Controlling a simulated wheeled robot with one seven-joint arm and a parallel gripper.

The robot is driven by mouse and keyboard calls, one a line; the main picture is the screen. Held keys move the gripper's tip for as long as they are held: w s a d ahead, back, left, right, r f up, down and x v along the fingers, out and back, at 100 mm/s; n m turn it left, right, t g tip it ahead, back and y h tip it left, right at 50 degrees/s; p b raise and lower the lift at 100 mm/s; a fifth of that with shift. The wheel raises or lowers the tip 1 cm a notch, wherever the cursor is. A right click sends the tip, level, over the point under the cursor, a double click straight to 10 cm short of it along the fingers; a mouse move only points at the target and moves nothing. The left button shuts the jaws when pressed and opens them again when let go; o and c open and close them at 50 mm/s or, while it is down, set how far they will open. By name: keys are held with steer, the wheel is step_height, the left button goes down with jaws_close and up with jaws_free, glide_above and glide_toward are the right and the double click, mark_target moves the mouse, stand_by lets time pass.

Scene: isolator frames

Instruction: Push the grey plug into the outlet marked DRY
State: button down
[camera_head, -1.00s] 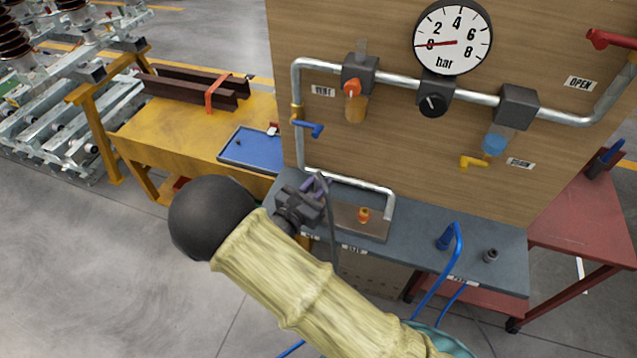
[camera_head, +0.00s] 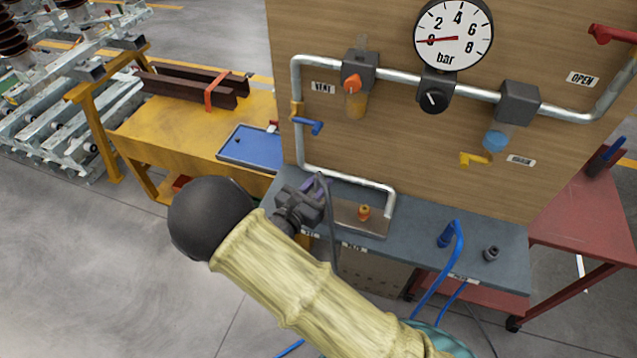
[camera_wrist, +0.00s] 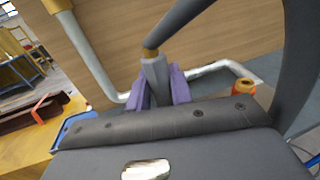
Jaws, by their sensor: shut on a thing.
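My gripper (camera_head: 316,187) is shut on the grey plug (camera_wrist: 154,76), held between its two purple fingers at the left part of the bench. In the wrist view the plug stands roughly upright, with a brass ring on top and a dark grey hose rising from it. In the head view the plug is mostly hidden by the gripper. An orange-topped outlet (camera_head: 364,212) stands on a metal plate right of the gripper; it also shows in the wrist view (camera_wrist: 243,88). The small labels on the bench's front edge are too small to read surely. The plug's lower end is hidden.
A metal pipe (camera_head: 345,180) bends down behind the plate. Blue hose (camera_head: 459,240) and a dark fitting (camera_head: 491,254) stand at the bench's right. The wooden panel (camera_head: 400,140) with its gauge (camera_head: 454,37) rises behind. The grey bench top (camera_head: 420,225) is clear between plate and blue hose.

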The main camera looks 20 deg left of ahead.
steer(key=shift+f+b, duration=0.55)
steer(key=shift+f, duration=0.4)
steer(key=c, duration=1.2)
jaws_free()
steer(key=shift+o, duration=0.2)
steer(key=shift+s, duration=0.1)
steer(key=b+v, duration=0.3)
steer(key=v, duration=1.4)
steer(key=shift+a, duration=0.15)
